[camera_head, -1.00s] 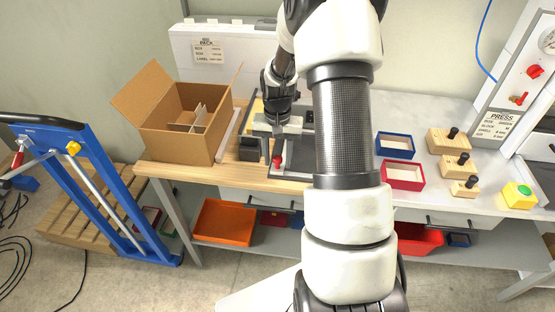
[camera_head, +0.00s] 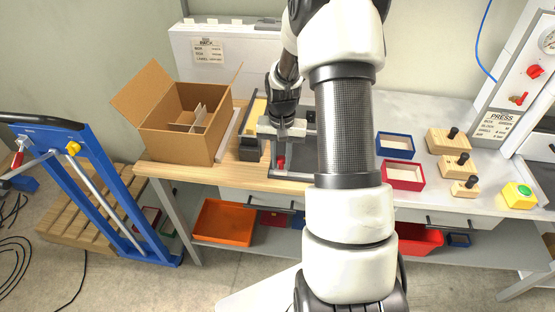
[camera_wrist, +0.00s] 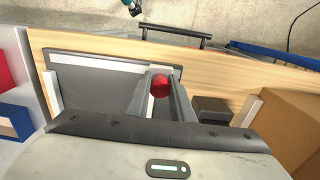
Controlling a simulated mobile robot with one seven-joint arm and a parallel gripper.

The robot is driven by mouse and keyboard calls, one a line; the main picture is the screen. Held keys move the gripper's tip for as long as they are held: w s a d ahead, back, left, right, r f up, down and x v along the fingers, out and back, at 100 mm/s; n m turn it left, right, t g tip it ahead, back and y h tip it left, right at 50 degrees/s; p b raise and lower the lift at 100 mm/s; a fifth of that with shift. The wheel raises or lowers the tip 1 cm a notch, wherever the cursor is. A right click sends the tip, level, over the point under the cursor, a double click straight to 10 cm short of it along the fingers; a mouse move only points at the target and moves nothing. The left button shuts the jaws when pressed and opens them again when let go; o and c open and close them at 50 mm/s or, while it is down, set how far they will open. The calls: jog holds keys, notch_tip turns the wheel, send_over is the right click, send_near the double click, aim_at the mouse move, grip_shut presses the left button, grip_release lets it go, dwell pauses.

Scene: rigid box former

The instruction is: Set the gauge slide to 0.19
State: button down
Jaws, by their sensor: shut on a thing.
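The gauge slide's red knob (camera_head: 281,162) shows at the front of a dark grey plate (camera_head: 292,175) on the wooden bench top. In the wrist view the red knob (camera_wrist: 160,86) sits between the two fingers of my gripper (camera_wrist: 160,82), which is shut on it. In the head view my gripper (camera_head: 280,150) points down over the plate from the back. A pale strip (camera_wrist: 110,61) runs along the plate's edge beside the knob. I cannot see a readable scale or value. The fingers hide part of the slide.
A dark block (camera_head: 250,150) stands close left of my gripper, with an open cardboard box (camera_head: 180,135) beyond it. Blue (camera_head: 395,146) and red (camera_head: 403,175) trays and several knobbed wooden blocks (camera_head: 448,141) lie to the right. A drawer handle (camera_wrist: 176,33) sits below the bench edge.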

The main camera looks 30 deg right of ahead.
jog(key=s+d, duration=0.3)
jog(key=d, duration=0.2)
jog(key=s+d, duration=0.3)
jog(key=d, duration=0.2)
jog(key=s+d, duration=0.4)
jog(key=d, duration=0.1)
jog(key=c, duration=1.5)
grip_release()
jog(key=shift+c, duration=0.2)
notch_tip(320, 180, up, 18)
jog(key=shift+f, duration=0.25)
